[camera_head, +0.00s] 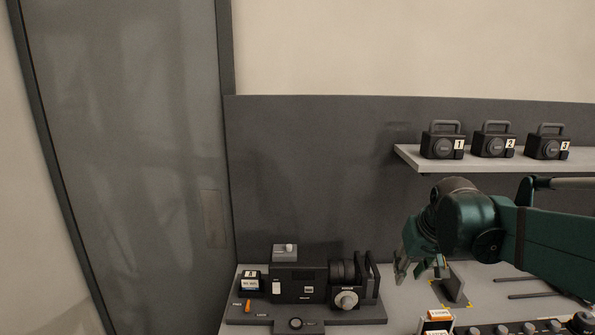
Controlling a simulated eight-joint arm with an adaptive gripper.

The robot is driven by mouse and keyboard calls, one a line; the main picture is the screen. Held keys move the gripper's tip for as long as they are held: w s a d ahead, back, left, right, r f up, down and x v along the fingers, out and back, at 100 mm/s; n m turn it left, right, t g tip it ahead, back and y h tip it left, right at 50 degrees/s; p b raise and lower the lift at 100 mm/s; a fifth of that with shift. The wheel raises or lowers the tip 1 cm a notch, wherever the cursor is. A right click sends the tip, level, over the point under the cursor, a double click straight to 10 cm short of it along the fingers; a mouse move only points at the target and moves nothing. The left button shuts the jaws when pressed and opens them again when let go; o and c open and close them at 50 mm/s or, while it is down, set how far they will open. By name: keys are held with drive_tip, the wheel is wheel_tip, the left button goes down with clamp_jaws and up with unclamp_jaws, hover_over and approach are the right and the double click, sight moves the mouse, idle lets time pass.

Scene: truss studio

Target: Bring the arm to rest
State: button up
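My gripper (408,268) hangs at the end of my green arm on the right side of the head view. It points down and to the left, above the grey bench (400,306). Its grey fingertips look slightly apart, with nothing visible between them, but the view is small and I cannot tell how far they are open. A dark upright plate (453,283) stands on the bench just right of the fingertips, apart from them as far as I can see.
A black machine (306,291) with a silver knob stands left of my gripper. A shelf (480,161) with three numbered black boxes (441,143) is above my arm. An orange-labelled box (437,320) and a row of knobs are at the front. Dark rods (520,295) lie right.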

drive_tip(key=s+a+f+t, duration=0.1)
drive_tip(key=s+a+f, duration=0.2)
drive_tip(key=s, duration=0.7)
drive_tip(key=s+a+f+t+b, duration=0.1)
drive_tip(key=s+a+f, duration=0.2)
drive_tip(key=s, duration=0.7)
drive_tip(key=shift+s+a+f+n, duration=0.15)
drive_tip(key=shift+s+a+n, duration=0.2)
drive_tip(key=shift+a, duration=0.3)
drive_tip(key=shift+c, duration=0.2)
idle(1.1)
